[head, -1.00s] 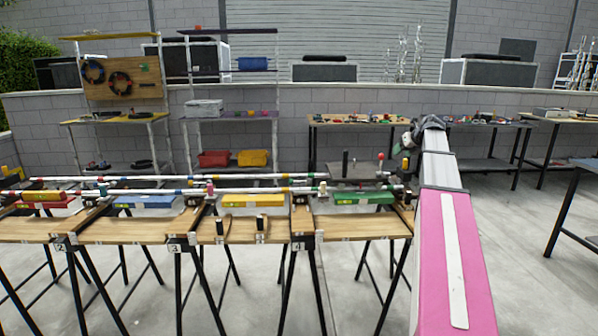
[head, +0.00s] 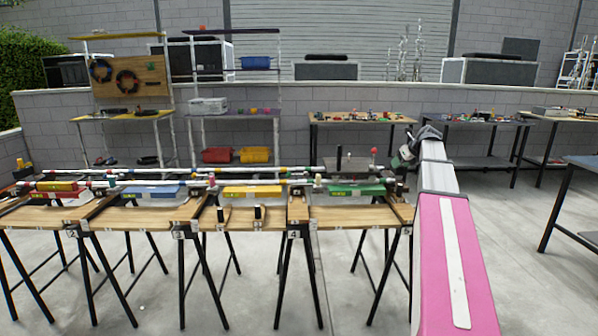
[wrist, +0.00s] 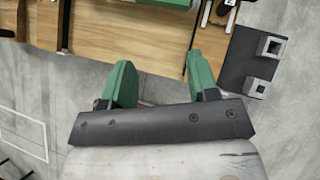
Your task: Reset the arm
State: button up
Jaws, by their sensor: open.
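My arm reaches forward at the right of the head view, a pink and grey link ending in a dark wrist. My gripper (wrist: 160,82) shows in the wrist view with two green fingers spread apart and nothing between them. Beyond the fingers are the wooden bench top and grey floor. In the head view the wrist end is beside the right end of the bench row (head: 355,217); the fingertips are too small to make out there.
Trestle benches carry long rods and yellow, blue and green (head: 357,190) trays. Two small dark upright pegs stand at the front edge. A shelf rack (head: 238,115) and tables (head: 362,121) line the back wall.

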jog(key=s+a+f+n+g, duration=0.1)
jog(key=s+a+f+n, duration=0.4)
jog(key=f, duration=0.3)
jog(key=s+a+f+n+g+h, duration=0.1)
jog(key=s+a+f+n+g, duration=0.1)
jog(key=s+a+f+n, duration=0.5)
jog(key=s+a+f+n+g, duration=0.1)
jog(key=s+a+f+n, duration=0.25)
jog(key=f, duration=0.45)
jog(key=s+a+f+n+g+h, duration=0.1)
jog(key=s+a+f+n, duration=0.2)
jog(key=s+f+n, duration=0.3)
jog(key=s+a+f+n+g+h, duration=0.1)
jog(key=s+a+f+n+g, duration=0.1)
jog(key=s+a+f+n, duration=0.2)
jog(key=s+f+n, duration=0.3)
jog(key=s+n, duration=0.3)
jog(key=s, duration=0.2)
jog(key=shift+a+h, duration=0.3)
